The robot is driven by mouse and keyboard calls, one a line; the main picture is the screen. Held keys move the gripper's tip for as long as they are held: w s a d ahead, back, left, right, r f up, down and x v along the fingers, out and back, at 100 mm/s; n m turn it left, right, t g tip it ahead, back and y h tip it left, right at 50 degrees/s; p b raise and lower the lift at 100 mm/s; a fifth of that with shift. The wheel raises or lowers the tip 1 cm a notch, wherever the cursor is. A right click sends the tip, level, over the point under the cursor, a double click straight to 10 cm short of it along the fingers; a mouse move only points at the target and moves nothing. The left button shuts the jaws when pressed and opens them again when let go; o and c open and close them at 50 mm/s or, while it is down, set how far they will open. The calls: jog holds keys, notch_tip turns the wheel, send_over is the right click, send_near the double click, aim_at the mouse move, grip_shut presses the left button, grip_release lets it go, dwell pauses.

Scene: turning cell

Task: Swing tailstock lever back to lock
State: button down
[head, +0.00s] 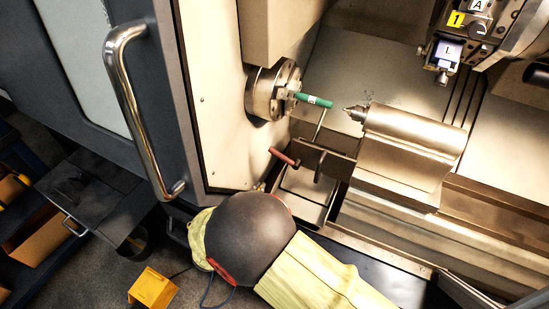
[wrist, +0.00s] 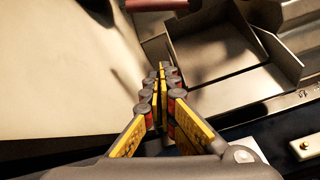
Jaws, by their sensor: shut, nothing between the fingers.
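The tailstock (head: 415,135) is a pale metal block on the lathe bed, its pointed centre facing the chuck. A similar reddish handle (wrist: 155,4) is cut off by the top edge of the wrist view. My gripper (wrist: 165,72) is shut and empty, its fingertips together below that handle and apart from it in the picture. In the head view, my gripper is hidden.
The chuck (head: 268,92) is at the left of the work area, with a green cylinder (head: 315,100) in front of it. The metal tray (wrist: 215,50) has raised walls near my fingertips. A door with a chrome handle (head: 130,110) stands left. A tool turret (head: 485,30) hangs upper right.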

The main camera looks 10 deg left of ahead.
aim_at(284, 156)
jog(key=w+d+b, duration=0.2)
jog(key=w+b, duration=0.1)
jog(key=w, duration=0.7)
jog(key=shift+t+y, duration=0.3)
jog(key=shift+t, duration=0.1)
jog(key=r, duration=0.2)
jog(key=s+r+b, duration=0.1)
jog(key=r, duration=0.1)
jog(key=shift+d+r, duration=0.1)
jog(key=shift+d, duration=0.2)
